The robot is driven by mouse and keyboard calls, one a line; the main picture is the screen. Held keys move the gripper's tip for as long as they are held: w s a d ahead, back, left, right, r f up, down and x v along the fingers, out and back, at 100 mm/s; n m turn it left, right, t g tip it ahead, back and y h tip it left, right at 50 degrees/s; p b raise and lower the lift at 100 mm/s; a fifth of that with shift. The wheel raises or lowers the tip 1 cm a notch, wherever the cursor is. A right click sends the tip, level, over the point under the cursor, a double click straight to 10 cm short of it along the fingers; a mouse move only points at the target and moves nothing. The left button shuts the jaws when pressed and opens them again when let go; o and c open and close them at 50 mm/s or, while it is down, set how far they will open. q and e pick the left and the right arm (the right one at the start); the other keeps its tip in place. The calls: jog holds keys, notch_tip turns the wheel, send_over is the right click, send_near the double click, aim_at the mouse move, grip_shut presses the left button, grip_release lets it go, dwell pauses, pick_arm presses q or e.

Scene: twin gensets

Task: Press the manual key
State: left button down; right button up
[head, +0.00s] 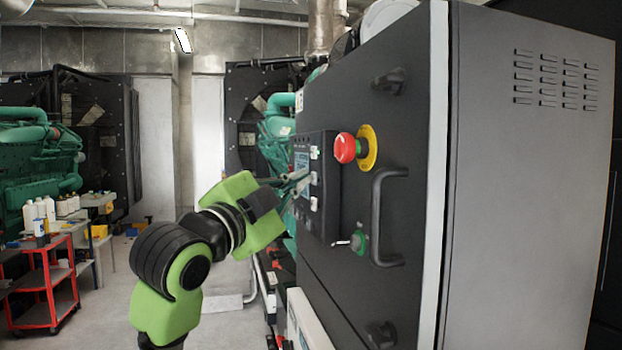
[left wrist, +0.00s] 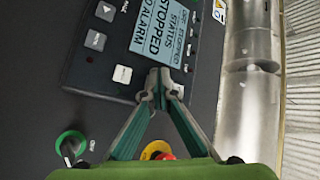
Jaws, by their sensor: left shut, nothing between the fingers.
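The control panel (head: 331,190) is set in the dark cabinet door, with a lit screen and small keys. In the left wrist view its screen (left wrist: 160,28) reads STOPPED and NO ALARM. Several keys line its edge, among them a pale key (left wrist: 122,75) left of my fingertips and another light key (left wrist: 178,90) partly hidden just right of them. The key labels are too small to tell which is manual. My left gripper (head: 304,182) is shut and empty, its tips (left wrist: 160,86) at the panel's face below the screen. Contact cannot be told. My right gripper is out of view.
A red emergency stop (head: 346,148) on a yellow ring, a black door handle (head: 390,215) and a green rotary switch (head: 360,241) stick out near the panel. A red cart (head: 44,290) stands far left. The floor between is clear.

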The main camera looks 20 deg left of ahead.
pick_arm(q)
jog(key=shift+w+d, duration=0.1)
jog(key=shift+d, duration=0.05)
dwell(0.4)
jog(key=shift+s+a, duration=0.55)
jog(key=shift+a, duration=0.2)
jog(key=s+a, duration=0.3)
jog(key=a, duration=0.1)
jog(key=shift+s+a+b, duration=0.3)
jog(key=shift+a+b, duration=0.1)
dwell(0.5)
